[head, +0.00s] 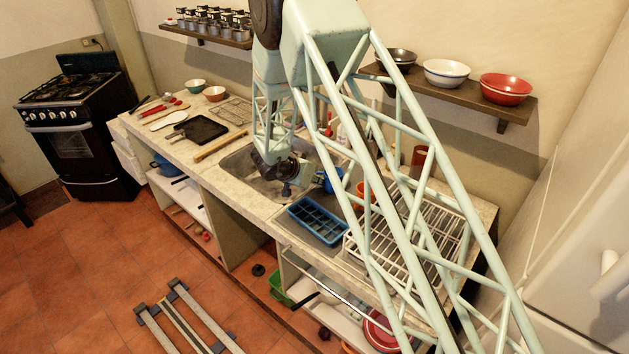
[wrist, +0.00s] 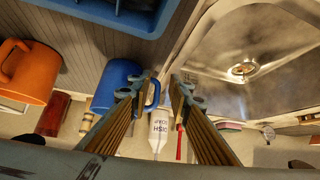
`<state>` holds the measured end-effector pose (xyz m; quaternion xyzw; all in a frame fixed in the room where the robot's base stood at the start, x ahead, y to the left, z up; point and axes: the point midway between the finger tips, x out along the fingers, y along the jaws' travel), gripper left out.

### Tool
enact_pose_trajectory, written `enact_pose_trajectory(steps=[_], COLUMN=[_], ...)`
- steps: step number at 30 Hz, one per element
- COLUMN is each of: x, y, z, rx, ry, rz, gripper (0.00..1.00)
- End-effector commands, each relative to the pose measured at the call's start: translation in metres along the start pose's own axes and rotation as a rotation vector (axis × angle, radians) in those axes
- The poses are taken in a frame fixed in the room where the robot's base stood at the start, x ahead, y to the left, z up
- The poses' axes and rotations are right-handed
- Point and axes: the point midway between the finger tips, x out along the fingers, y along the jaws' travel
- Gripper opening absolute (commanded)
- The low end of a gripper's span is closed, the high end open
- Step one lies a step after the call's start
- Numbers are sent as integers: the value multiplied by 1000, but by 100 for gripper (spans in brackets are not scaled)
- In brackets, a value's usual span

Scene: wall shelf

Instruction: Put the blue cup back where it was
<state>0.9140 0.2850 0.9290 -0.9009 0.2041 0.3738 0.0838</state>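The blue cup (wrist: 118,78) is left of centre in the wrist view, with its handle pointing right between my fingers. My gripper (wrist: 163,82) is open, one finger overlapping the cup's handle side and the other apart to the right. Contact cannot be told. In the head view, my gripper (head: 288,188) hangs over the sink's right edge, and the blue cup (head: 334,180) shows just right of it, partly behind my arm. The cup appears to rest on the counter beside the sink.
An orange cup (wrist: 28,72) stands beside the blue one. A white dish soap bottle (wrist: 159,125) is beyond the fingers. The sink (wrist: 240,40) lies right; a blue tray (head: 318,220) and a white dish rack (head: 432,232) are nearby. A wall shelf (head: 455,88) holds bowls.

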Motion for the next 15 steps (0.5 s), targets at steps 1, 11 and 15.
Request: enact_pose_trajectory(steps=[1, 11, 15], x=[0, -15, -31], y=[0, 0, -1], z=[0, -3, -3], rx=[0, -1, -1], ry=[0, 0, 1], rz=[0, -1, -2], gripper=[18, 18, 18])
